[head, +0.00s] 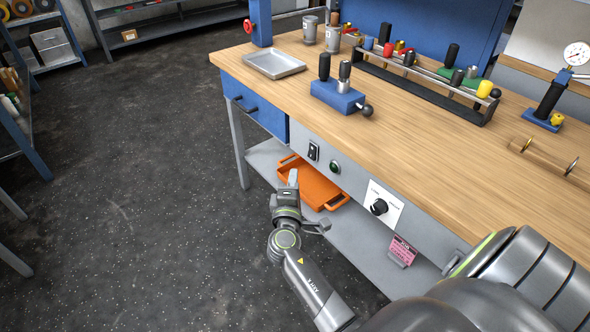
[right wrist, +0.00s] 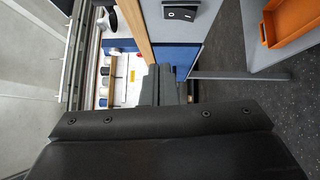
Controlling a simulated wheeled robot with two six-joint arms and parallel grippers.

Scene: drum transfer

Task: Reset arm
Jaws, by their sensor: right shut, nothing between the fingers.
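My right gripper (head: 293,178) is in front of the workbench (head: 440,145), below the level of its top and beside the lower shelf. It is shut and empty, with its fingers together. In the right wrist view the fingers (right wrist: 159,84) show end-on beyond the dark gripper body. An orange tray (head: 318,186) lies on the lower shelf just right of the gripper in the head view, partly hidden by it. The tray also shows at the top right of the right wrist view (right wrist: 288,22). My left gripper is not in view.
On the bench top are a grey metal tray (head: 274,64), a blue block with black handles (head: 337,96), a tool rack (head: 425,85) and a dial gauge stand (head: 543,105). The front panel has a knob (head: 379,207). Dark floor (head: 130,190) to the left is clear.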

